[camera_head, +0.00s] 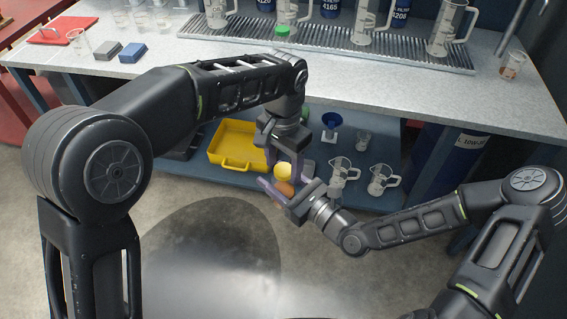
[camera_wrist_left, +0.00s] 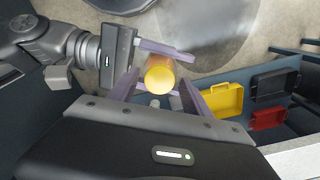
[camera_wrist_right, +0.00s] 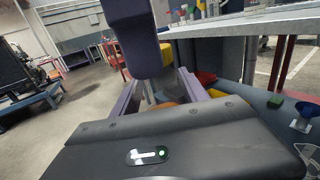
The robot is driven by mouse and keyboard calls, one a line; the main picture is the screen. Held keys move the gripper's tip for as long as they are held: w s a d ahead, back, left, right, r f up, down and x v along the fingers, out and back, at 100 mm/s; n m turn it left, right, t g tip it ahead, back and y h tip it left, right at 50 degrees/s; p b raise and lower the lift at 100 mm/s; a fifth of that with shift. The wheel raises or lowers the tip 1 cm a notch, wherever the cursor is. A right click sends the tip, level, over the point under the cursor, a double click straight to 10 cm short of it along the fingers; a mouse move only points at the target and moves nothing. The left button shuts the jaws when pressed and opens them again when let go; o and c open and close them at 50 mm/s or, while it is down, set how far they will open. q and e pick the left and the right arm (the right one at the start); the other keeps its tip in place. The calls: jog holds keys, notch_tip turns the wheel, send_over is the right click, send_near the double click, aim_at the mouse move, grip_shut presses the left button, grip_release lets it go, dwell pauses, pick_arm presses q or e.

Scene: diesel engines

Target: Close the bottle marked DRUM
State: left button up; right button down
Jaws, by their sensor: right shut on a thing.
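An orange bottle (camera_head: 285,189) with a yellow cap (camera_head: 283,172) at its top is in front of the workbench. In the left wrist view the yellow cap (camera_wrist_left: 159,78) hides most of the bottle. My right gripper (camera_head: 283,190) is shut on the bottle from the side. My left gripper (camera_head: 284,168) points down from above, its fingers apart on either side of the cap. In the right wrist view only a sliver of the orange bottle (camera_wrist_right: 166,105) shows. No DRUM marking is readable, and I cannot tell whether the cap is seated.
A yellow tray (camera_head: 232,163), measuring jugs (camera_head: 380,180) and a blue funnel (camera_head: 331,120) stand on the lower shelf behind my grippers. Floor in front is clear.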

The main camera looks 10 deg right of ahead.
pick_arm(q)
jog(key=shift+o, duration=0.4)
jog(key=shift+r, duration=0.1)
jog(key=shift+r, duration=2.2)
notch_tip(320, 180, up, 4)
jog(key=n, duration=0.5)
jog(key=shift+f+n, duration=0.25)
jog(key=shift+n, duration=0.15)
jog(key=shift+f, duration=0.15)
jog(key=shift+f, duration=3.9)
